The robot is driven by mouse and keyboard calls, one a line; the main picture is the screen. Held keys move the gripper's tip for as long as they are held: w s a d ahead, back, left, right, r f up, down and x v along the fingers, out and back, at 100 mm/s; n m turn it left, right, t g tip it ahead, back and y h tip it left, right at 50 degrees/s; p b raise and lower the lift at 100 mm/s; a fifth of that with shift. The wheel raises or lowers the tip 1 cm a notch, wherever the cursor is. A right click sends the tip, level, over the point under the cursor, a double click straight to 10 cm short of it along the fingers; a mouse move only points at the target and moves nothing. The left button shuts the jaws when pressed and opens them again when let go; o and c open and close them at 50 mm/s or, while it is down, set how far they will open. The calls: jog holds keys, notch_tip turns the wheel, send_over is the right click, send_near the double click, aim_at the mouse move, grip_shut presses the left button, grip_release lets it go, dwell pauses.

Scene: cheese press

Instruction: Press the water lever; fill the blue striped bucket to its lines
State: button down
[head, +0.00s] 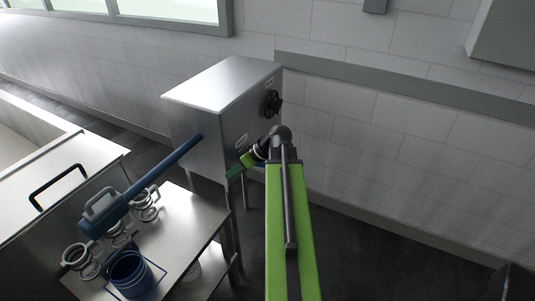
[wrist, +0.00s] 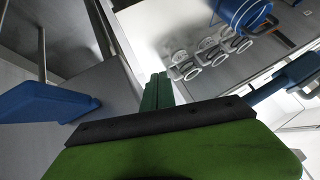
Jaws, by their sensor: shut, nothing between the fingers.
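My gripper (head: 236,172) points down-left in front of the steel cabinet (head: 205,122), above the gap beside the steel table. Its green fingers are together and empty in the wrist view (wrist: 157,90). A long blue bar (head: 158,174) slants from the cabinet's left side down over the table; I cannot tell whether it is the water lever. A blue paddle-shaped part (wrist: 42,104) lies left of the fingers in the wrist view, apart from them. The blue striped bucket (head: 130,276) stands upright near the table's front, also at the wrist view's top (wrist: 242,12). Its water level is not readable.
Several metal moulds (head: 145,206) stand on the steel table (head: 192,232) near the bucket. A large vat (head: 60,165) with a dark handle is at left. A black knob (head: 271,103) is on the cabinet's right face.

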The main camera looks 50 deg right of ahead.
jog(key=s+d+r+t+h, duration=0.1)
jog(key=s+d+r, duration=0.3)
jog(key=d, duration=0.5)
jog(key=s+d+r+t+h, duration=0.1)
jog(key=s+d+r+t, duration=0.3)
jog(key=s+d, duration=0.2)
jog(key=d, duration=0.2)
jog(key=shift+s+d+n+t+p, duration=0.3)
jog(key=shift+d+n+p, duration=0.05)
jog(key=shift+d+n, duration=0.05)
jog(key=shift+f, duration=0.15)
jog(key=b+x, duration=0.4)
jog(key=x, duration=0.5)
jog(key=shift+w+f+b, duration=0.25)
jog(key=shift+b, duration=0.05)
notch_tip(320, 180, down, 3)
jog(key=b, duration=0.2)
jog(key=shift+a+r+b, duration=0.1)
jog(key=shift+r+b, duration=0.05)
jog(key=shift+b, duration=0.15)
jog(key=shift+s+f+b, duration=0.15)
jog(key=shift+f+b, duration=0.35)
